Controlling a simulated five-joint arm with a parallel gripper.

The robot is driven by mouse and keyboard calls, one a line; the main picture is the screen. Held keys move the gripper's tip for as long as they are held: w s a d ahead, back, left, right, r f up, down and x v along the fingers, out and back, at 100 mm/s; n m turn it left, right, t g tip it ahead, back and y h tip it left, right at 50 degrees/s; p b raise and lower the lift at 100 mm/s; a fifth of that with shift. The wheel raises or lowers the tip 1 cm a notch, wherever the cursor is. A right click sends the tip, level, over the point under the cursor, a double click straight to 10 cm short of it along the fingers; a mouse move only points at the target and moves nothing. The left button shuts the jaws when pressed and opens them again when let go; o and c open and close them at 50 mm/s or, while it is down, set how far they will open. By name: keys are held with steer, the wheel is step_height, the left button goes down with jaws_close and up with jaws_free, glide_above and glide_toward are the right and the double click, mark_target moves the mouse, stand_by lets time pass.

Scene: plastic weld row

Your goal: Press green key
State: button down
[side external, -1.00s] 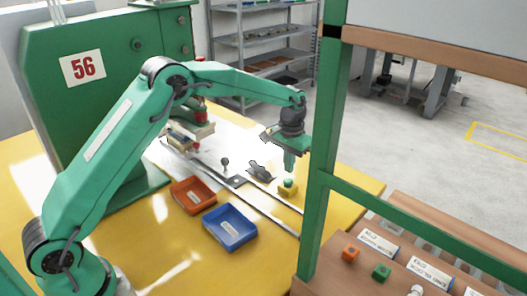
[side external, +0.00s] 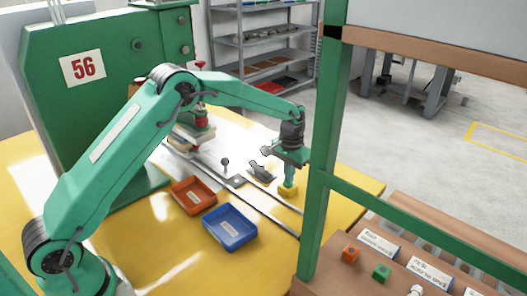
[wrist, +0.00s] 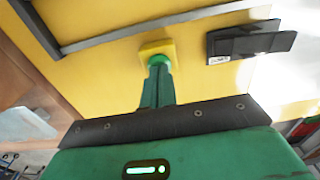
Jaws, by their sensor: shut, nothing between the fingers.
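The green key (wrist: 158,60) is a round green button on a small yellow block (side external: 287,191), which stands on the yellow table beside a metal rail. My gripper (side external: 289,183) points straight down over the block with its green fingers shut and empty. In the side view the fingertips reach the top of the block and hide most of the key. In the wrist view my gripper (wrist: 157,72) has its fingertips right at the key, with a green rim showing beyond them. The fingertips look to be in contact with the key; how far it is pushed in cannot be told.
A dark clamp-like part (side external: 261,172) lies left of the block. An orange bin (side external: 193,193) and a blue bin (side external: 230,228) stand further left. A green post (side external: 322,150) rises close on the right. A brown bench (side external: 400,245) holds small orange and green cubes.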

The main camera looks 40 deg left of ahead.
steer(key=shift+s+f, duration=0.25)
steer(key=shift+f, duration=0.5)
steer(key=shift+r, duration=0.15)
step_height(320, 180, up, 15)
steer(key=shift+w, duration=0.25)
stand_by(0.5)
